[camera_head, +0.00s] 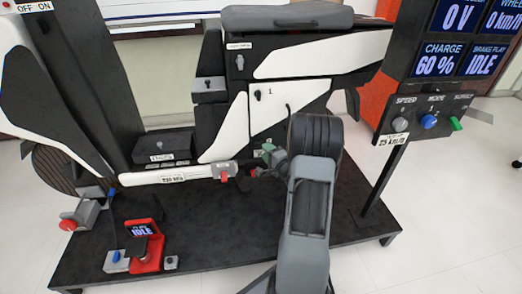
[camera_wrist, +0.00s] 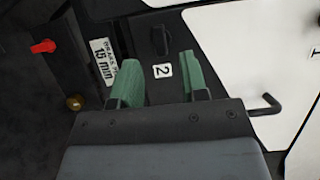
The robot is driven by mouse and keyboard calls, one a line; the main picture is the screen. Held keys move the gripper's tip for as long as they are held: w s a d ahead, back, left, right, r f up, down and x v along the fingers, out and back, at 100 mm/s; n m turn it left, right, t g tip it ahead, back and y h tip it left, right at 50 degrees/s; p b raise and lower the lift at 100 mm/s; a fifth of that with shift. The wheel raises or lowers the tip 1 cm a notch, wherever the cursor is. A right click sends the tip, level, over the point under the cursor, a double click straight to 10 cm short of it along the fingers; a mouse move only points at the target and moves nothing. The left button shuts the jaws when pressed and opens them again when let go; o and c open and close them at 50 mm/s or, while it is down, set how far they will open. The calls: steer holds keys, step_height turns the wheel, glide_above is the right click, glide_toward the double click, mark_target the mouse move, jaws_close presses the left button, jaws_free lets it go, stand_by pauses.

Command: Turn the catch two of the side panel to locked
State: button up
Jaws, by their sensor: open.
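Catch two (camera_wrist: 160,40) is a small black knob on the dark frame beside the white side panel (camera_wrist: 245,50), with a "2" label (camera_wrist: 162,71) next to it. In the wrist view its long side runs roughly up and down the picture. My gripper (camera_wrist: 160,60) has its two green fingers apart, with the catch just beyond the gap between their tips; nothing is held. My gripper (camera_head: 270,153) is at the panel's lower edge, and catch two cannot be made out there.
A bent black rod (camera_wrist: 265,107) sticks out by the panel, right of my gripper. A red knob (camera_wrist: 43,46), a brass knob (camera_wrist: 74,103) and a "15 mm" plate (camera_wrist: 104,62) are at the left. A display post (camera_head: 385,165) stands at the right.

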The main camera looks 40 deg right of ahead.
mark_target(259, 143)
steer(key=shift+w+d+b, duration=0.1)
steer(key=shift+w+b, duration=0.45)
steer(key=shift+w, duration=1.75)
jaws_close()
